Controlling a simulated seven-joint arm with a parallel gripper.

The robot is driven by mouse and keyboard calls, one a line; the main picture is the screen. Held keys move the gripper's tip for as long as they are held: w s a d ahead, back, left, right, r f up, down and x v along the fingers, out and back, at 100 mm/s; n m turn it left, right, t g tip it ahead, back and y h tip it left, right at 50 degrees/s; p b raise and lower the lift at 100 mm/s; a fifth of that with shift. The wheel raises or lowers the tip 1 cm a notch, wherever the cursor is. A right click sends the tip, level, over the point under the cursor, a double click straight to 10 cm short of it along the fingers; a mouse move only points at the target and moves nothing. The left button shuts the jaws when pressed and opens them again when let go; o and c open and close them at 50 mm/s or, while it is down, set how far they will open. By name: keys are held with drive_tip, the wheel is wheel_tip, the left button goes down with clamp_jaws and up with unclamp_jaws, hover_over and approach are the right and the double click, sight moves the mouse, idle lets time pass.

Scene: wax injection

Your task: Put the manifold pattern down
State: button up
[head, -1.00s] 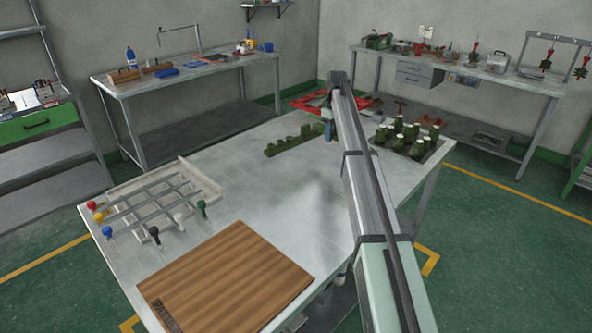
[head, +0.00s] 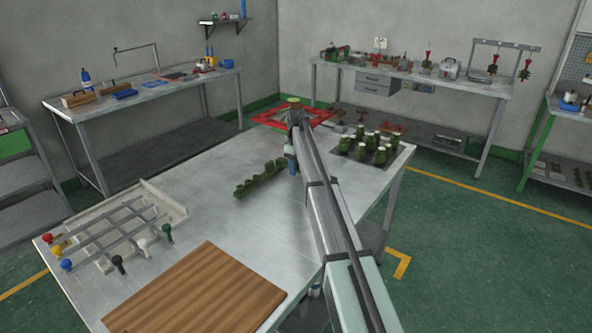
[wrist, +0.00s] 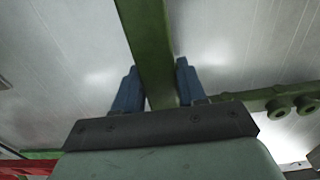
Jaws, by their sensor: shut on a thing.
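The manifold pattern (head: 258,182) is a long dark green bar with lobed bumps along one side. In the head view it is over the middle to far part of the table, left of my gripper (head: 291,166). In the wrist view a green bar of the pattern (wrist: 151,45) runs between the two blue fingers of my gripper (wrist: 155,88), which is shut on it. A crosswise green part with round bosses (wrist: 278,103) shows beyond the gripper body. I cannot tell whether the pattern touches the tabletop.
The grey metal table (head: 225,222) has a pale rack with coloured knobs (head: 112,232) at left and a wooden board (head: 197,292) in front. A dark tray of green bottle-like pieces (head: 369,146) stands at right. Red frames (head: 272,118) lie behind. The table middle is clear.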

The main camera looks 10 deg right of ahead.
drive_tip(key=shift+f, duration=0.55)
drive_tip(key=o, duration=1.2)
drive_tip(key=shift+f, duration=0.1)
wheel_tip(320, 180, up, 12)
drive_tip(key=shift+r, duration=0.15)
